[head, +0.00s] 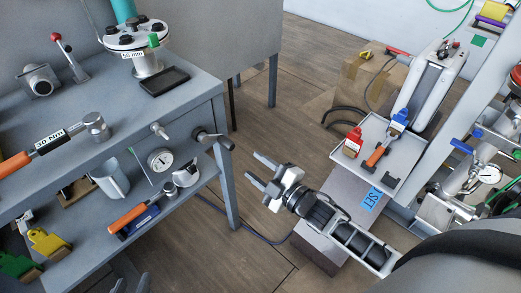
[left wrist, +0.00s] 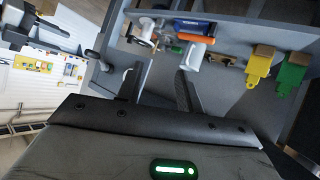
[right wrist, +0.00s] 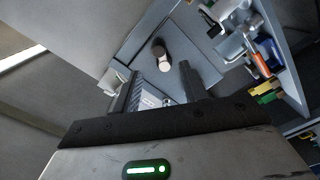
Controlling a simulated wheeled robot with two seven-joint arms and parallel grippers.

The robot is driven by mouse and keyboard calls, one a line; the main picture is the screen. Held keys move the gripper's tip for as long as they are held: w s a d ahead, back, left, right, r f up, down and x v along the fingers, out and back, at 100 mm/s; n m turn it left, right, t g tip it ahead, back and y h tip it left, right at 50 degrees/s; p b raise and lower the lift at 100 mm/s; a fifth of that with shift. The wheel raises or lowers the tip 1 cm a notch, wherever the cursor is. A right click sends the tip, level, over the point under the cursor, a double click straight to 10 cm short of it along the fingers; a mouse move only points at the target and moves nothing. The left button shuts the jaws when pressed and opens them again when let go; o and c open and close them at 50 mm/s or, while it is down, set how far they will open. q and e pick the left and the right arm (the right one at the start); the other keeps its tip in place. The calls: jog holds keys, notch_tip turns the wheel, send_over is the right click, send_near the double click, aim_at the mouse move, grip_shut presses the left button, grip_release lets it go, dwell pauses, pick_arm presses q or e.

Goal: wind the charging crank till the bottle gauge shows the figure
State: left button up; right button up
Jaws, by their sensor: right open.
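The charging crank (head: 212,138), with a dark grip, sticks out from the right end of the grey bench. A round white gauge (head: 160,159) faces out just left of it; its reading is too small to tell. My right gripper (head: 260,171) is open and empty, to the right of and below the crank, apart from it. In the right wrist view a short round peg (right wrist: 162,57), apparently the crank's grip, shows beyond the open fingers (right wrist: 160,85). My left gripper (head: 130,285) is open and empty at the bottom edge; its fingers show apart in the left wrist view (left wrist: 156,88).
The bench (head: 185,100) carries a flanged fitting (head: 136,35), a black tray (head: 165,80) and a torque wrench (head: 45,142). Its lower shelf holds padlocks and tools. At right stand a grey tray (head: 398,152), a blue label (head: 371,200) and pipework with another gauge (head: 489,174).

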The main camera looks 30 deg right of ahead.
aim_at(232, 148)
jog(key=b+x, duration=0.5)
jog(key=x, duration=0.4)
jog(key=shift+w+a, duration=0.1)
jog(key=shift+w, duration=0.3)
jog(key=shift+r+p, duration=0.15)
jog(key=shift+p, duration=0.15)
pick_arm(q)
jog(key=shift+w+f+t, duration=0.1)
jog(key=shift+f+t, duration=0.2)
jog(key=shift+f, duration=0.4)
jog(key=shift+f, duration=0.1)
pick_arm(e)
jog(key=c, duration=0.8)
pick_arm(q)
jog(key=shift+d, duration=0.1)
